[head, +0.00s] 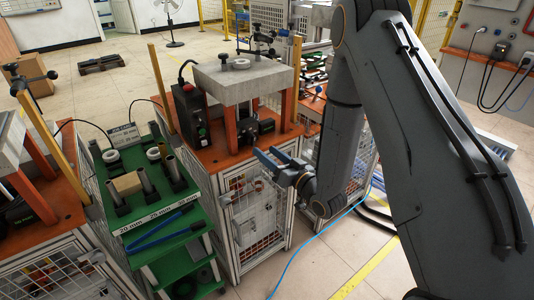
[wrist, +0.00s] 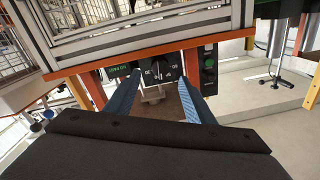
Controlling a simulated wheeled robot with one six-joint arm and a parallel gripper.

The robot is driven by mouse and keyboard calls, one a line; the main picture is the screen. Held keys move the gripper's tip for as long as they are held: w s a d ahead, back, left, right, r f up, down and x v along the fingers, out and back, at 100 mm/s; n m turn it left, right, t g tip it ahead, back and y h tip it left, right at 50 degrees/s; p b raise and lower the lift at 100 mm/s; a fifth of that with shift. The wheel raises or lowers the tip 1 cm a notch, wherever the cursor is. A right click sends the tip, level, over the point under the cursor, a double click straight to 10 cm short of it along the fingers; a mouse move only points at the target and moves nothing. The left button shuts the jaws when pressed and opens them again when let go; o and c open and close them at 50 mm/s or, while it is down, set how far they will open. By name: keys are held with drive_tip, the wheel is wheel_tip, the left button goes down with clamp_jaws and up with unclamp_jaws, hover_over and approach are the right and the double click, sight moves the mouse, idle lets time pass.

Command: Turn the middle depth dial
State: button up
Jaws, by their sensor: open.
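The depth dial (wrist: 159,72) is a dark round dial with white numbers around it. In the wrist view it sits on a black panel, beside a small green display (wrist: 118,67). My gripper (wrist: 159,79) is open, with one blue finger on each side of the dial in that view. The fingertips look apart from the dial, but the exact gap is unclear. In the head view my gripper (head: 266,152) is at the front edge of the middle orange bench (head: 208,157). The dial's face cannot be made out in the head view.
A grey slab (head: 240,80) on orange legs stands above the bench. A black control box (head: 188,112) with a red button is left of it. A green trolley (head: 150,215) with tubes and rings stands further left. Open floor (head: 310,268) lies in front.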

sight(254, 142)
drive_tip(key=w+a+n+b, duration=0.1)
drive_tip(key=w, duration=0.1)
drive_tip(key=w+a+n+b, duration=0.3)
drive_tip(key=w+n+b, duration=0.1)
drive_tip(key=shift+w+a+r, duration=0.2)
drive_tip(key=shift+w+a, duration=0.05)
drive_tip(key=shift+a, duration=0.05)
idle(0.6)
drive_tip(key=c, duration=1.1)
